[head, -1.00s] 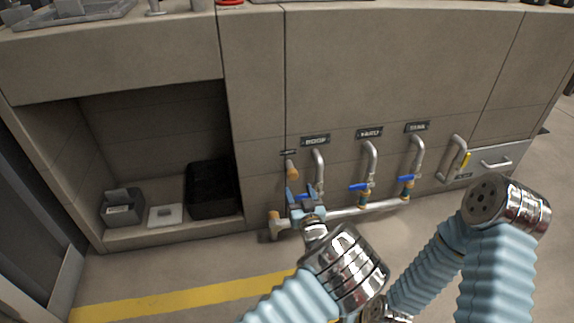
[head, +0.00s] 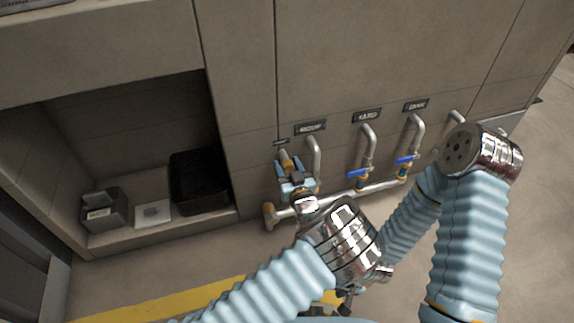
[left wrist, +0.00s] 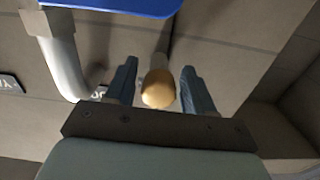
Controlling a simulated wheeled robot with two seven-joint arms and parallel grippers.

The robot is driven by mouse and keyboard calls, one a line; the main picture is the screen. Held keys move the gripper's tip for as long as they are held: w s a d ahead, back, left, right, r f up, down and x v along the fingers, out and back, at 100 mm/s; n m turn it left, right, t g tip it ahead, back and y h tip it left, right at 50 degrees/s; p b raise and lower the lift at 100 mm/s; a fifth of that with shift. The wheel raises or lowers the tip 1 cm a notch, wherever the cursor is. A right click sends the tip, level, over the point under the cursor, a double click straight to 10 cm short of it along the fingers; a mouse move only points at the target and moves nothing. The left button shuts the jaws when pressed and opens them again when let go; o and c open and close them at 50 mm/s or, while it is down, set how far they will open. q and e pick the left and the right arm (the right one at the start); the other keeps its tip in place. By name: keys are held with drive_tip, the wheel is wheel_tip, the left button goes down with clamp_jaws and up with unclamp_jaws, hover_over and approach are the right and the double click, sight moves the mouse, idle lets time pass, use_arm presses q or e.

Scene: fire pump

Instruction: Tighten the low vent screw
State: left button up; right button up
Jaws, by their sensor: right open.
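The low vent screw shows as a rounded brass knob (left wrist: 158,90) in the left wrist view; in the head view it is a small brass piece (head: 286,160) beside the leftmost grey pipe. My left gripper (head: 289,168) is at it. In the left wrist view its two blue fingers (left wrist: 158,74) stand on either side of the knob, with visible gaps, so it is open around the knob without gripping it. My right gripper (head: 345,301) seems to be the small dark part low in the head view, mostly hidden behind my left arm.
Grey bent pipes with blue valve levers (head: 357,174) rise right of the knob from a horizontal manifold (head: 340,201). A brass cap (head: 269,214) ends the manifold. A blue lever (left wrist: 125,5) is close in the wrist view. A black bin (head: 198,182) stands in the left recess.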

use_arm(q)
drive_tip(key=c, duration=0.8)
drive_tip(key=shift+m, duration=0.3)
drive_tip(key=m, duration=0.4)
drive_tip(key=shift+s+m, duration=0.1)
drive_tip(key=shift+m, duration=0.2)
drive_tip(key=m+p, duration=0.1)
drive_tip(key=m, duration=0.4)
drive_tip(key=shift+a, duration=0.15)
drive_tip(key=m+p, duration=0.1)
drive_tip(key=m, duration=0.6)
drive_tip(key=shift+s+r+m+p, duration=0.1)
drive_tip(key=shift+m+p, duration=0.2)
drive_tip(key=m, duration=0.5)
drive_tip(key=shift+a+r+m+p, duration=0.1)
drive_tip(key=shift+m+p, duration=0.2)
drive_tip(key=shift+p, duration=0.1)
drive_tip(key=shift+m, duration=0.6)
drive_tip(key=shift+a+r, duration=0.1)
drive_tip(key=shift+a, duration=0.05)
